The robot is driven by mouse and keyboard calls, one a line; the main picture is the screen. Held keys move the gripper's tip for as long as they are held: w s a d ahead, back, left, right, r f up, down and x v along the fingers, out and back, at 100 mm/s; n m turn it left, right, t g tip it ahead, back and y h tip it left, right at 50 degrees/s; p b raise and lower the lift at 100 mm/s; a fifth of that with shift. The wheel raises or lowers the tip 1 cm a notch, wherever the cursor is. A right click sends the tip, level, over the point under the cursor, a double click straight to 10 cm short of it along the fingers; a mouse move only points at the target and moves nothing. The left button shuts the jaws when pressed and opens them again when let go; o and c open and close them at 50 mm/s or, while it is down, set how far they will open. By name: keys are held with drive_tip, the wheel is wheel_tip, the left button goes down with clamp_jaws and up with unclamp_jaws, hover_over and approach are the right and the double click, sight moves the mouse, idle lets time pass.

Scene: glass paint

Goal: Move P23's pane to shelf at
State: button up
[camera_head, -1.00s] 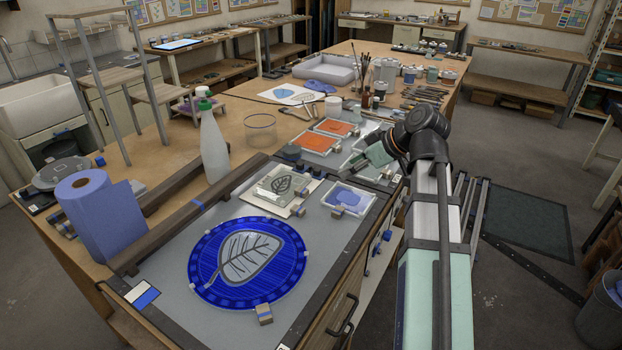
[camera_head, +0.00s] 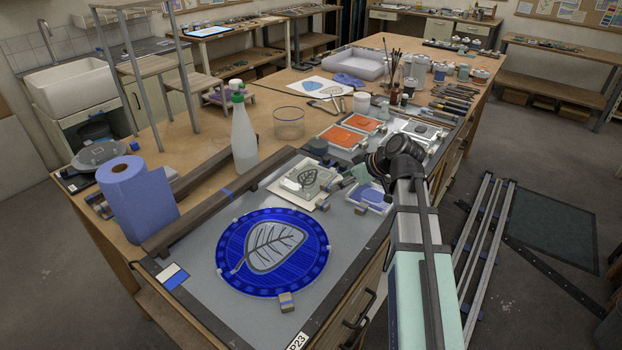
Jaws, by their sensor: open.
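A round blue pane with a grey leaf (camera_head: 272,250) lies flat on the grey work board (camera_head: 205,300). A P23 label (camera_head: 297,342) is at the board's front edge, partly cut off by the frame. My gripper (camera_head: 346,178) is above the board, behind and to the right of the round pane, near a small leaf pane (camera_head: 306,179) and a small blue pane (camera_head: 369,196). It is open and apart from the round pane; its fingertips are small and hard to make out. A wooden shelf unit with metal legs (camera_head: 159,76) stands at the back left.
Small blocks (camera_head: 286,302) touch or sit beside the round pane's rim. Orange panes (camera_head: 342,136) lie farther back.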

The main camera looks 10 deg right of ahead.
sight(332, 193)
drive_tip(key=shift+p+x, duration=0.6)
drive_tip(key=shift+x, duration=1.5)
drive_tip(key=shift+s+a+r, duration=0.1)
drive_tip(key=shift+a, duration=0.1)
clamp_jaws()
